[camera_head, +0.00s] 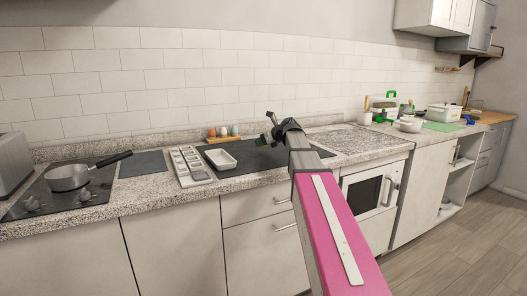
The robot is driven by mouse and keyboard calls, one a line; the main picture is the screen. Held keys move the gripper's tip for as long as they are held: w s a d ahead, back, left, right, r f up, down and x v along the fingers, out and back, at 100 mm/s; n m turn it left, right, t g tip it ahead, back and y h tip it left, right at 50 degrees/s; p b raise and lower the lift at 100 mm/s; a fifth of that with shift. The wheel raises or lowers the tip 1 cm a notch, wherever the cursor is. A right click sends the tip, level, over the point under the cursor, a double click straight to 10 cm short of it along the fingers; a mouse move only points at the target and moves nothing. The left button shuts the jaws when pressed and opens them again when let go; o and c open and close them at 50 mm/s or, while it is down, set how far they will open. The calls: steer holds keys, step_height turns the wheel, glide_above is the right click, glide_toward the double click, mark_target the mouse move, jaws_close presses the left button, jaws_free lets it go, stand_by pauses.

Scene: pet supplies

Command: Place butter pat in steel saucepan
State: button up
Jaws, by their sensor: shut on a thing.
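The steel saucepan (68,178) sits upright on the black cooktop at the far left, with its dark handle pointing up and to the right. My gripper (268,132) is above the dark mat near the middle of the counter, well to the right of the saucepan. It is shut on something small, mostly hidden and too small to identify. I cannot make out a butter pat for certain in this view.
A white dish (221,159) and a pale compartmented tray (187,164) lie between the saucepan and my gripper. Eggs in a wooden holder (222,137) stand by the back wall. A toaster (12,163) is at the far left. A dark board (142,164) is clear.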

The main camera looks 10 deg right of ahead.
mark_target(263, 156)
steer(key=shift+f, duration=2.1)
steer(key=shift+f, duration=0.25)
